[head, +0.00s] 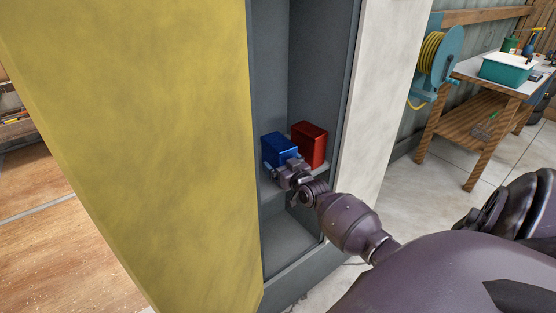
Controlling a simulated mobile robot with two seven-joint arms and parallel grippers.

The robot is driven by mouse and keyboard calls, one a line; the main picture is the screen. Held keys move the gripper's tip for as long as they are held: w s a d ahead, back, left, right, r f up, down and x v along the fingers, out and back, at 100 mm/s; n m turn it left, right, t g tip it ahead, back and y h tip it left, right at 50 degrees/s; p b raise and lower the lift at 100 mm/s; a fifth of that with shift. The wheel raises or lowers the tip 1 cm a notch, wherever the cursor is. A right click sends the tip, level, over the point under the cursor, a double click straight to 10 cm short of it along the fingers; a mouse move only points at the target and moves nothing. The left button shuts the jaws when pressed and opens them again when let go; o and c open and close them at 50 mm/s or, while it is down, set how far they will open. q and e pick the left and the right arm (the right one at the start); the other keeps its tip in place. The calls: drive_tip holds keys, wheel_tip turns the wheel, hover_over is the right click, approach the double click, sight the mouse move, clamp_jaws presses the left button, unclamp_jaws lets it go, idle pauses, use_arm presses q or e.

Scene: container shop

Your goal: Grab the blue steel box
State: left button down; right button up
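The blue steel box (279,148) stands upright on a shelf inside a tall grey cabinet, beside a red box. My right gripper (286,172) is at the near lower side of the blue box, with its arm coming in from the right. It overlaps the bottom of the box in the picture. The fingers are small and partly hidden, so I cannot tell whether they touch the box or how far apart they are. My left gripper is not in view.
The red box (310,144) stands close to the right of the blue box. A yellow door or panel (135,130) fills the left, and a pale panel (378,90) bounds the opening at right. A wooden workbench (480,105) with a teal bin (505,69) stands farther right.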

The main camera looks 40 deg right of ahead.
drive_tip(key=c, duration=0.7)
drive_tip(key=shift+r, duration=0.1)
drive_tip(key=c, duration=0.7)
drive_tip(key=shift+r, duration=0.1)
